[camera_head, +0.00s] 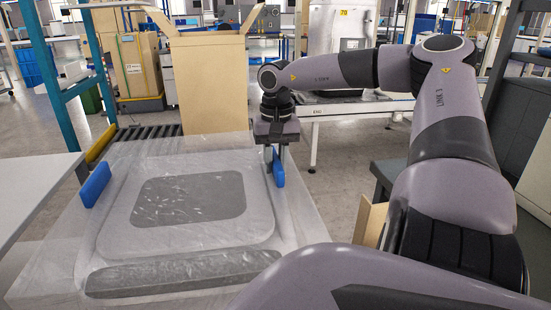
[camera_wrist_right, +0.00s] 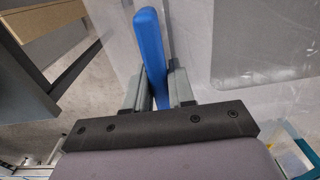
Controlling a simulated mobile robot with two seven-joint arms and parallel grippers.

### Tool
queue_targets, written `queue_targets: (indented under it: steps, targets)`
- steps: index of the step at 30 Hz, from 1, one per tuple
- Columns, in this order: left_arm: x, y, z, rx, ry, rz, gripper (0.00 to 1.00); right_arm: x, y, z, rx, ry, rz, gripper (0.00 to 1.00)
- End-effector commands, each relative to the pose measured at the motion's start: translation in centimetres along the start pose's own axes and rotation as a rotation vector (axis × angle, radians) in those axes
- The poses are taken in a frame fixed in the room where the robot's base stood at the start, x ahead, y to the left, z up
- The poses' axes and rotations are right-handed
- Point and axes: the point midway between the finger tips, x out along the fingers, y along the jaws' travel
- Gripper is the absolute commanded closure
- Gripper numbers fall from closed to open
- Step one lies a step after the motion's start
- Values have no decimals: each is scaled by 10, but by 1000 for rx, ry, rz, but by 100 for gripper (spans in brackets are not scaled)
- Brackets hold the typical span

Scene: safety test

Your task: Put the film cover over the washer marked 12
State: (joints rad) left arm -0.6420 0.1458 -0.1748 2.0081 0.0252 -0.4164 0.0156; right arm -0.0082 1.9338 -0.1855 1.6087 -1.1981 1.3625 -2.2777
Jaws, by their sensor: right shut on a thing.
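The translucent film cover (camera_head: 300,212) lies spread over a large pale, boxy thing with a dark rounded panel (camera_head: 188,200) in front of me. No number 12 shows on it, so I cannot tell which washer it is. One blue grip bar (camera_head: 95,185) stands at the film's left side, with no gripper on it. Another blue grip bar (camera_head: 279,172) is at its right side. My right gripper (camera_head: 275,158) is shut on this right bar, which also shows between its fingers in the right wrist view (camera_wrist_right: 152,45). My left gripper is not in view.
An open cardboard box (camera_head: 210,85) stands behind on a roller conveyor (camera_head: 145,132). A white unit labelled 70 (camera_head: 335,45) stands farther back. A grey tabletop (camera_head: 35,190) is at the left, beside a teal frame (camera_head: 50,80). A dark shelf is at the right.

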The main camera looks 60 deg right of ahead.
Motion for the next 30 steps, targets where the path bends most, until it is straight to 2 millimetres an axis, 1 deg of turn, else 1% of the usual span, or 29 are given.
queue_targets:
  steps: [10, 11, 12, 13, 19, 20, 21, 30]
  targets:
    - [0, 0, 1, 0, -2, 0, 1, 0, 0, 0, 0, 0, 0, 100]
    - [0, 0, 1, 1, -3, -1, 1, 0, 0, 0, 0, 0, 0, 67]
    - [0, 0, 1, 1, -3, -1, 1, 0, 0, 0, 0, 0, 0, 54]
    - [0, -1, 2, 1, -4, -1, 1, 0, 0, 0, 0, 0, 0, 47]
    - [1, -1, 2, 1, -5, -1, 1, 0, 0, 0, 0, 0, 0, 47]
    - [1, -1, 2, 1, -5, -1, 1, 1, 1, 0, 0, -2, 3, 40]
    - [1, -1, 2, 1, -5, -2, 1, 1, 1, 0, 0, -2, 3, 30]
    - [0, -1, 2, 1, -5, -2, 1, 0, 0, 0, 0, -1, 2, 30]
